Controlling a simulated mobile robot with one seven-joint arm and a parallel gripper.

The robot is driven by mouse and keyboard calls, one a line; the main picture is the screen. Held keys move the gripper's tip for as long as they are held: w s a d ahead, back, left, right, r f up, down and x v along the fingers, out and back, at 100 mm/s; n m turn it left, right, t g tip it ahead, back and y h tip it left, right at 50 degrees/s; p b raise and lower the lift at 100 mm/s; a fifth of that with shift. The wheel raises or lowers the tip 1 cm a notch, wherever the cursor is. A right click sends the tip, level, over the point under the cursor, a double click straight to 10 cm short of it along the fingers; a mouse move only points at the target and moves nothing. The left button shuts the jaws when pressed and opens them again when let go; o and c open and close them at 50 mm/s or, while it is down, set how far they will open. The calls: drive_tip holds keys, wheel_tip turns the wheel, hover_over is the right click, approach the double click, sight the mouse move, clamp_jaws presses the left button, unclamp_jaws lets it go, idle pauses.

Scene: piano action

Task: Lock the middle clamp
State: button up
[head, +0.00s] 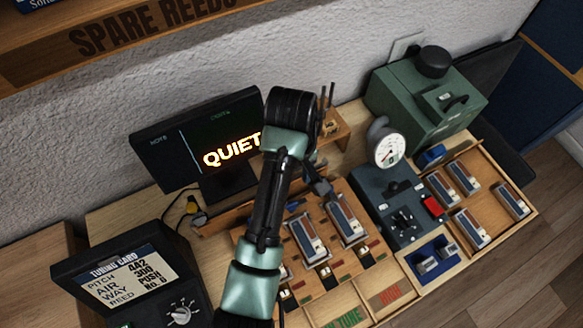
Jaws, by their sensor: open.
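A wooden bench fixture (372,240) holds reed blocks in a row. One grey-edged block with blue and red on it (307,238) lies just right of my arm, and a similar one (346,220) lies to its right. My arm hides the left part of the fixture. I cannot make out which part is the middle clamp, nor whether it is locked. My gripper (320,188) is open, partly hidden by my arm, and appears over the back of the fixture near the two blocks. I cannot tell whether it touches anything.
A dark screen reading QUIET (165,150) stands behind. On the right are a dial gauge (388,148), a green machine (420,100), a dark control box (372,185) and a wooden tray of several blocks (499,236).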

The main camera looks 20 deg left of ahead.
sight(296, 207)
wheel_tip(296, 207, down, 12)
drive_tip(key=shift+w+r+p, duration=0.1)
drive_tip(key=shift+r+p, duration=0.1)
drive_tip(key=shift+p, duration=0.35)
clamp_jaws()
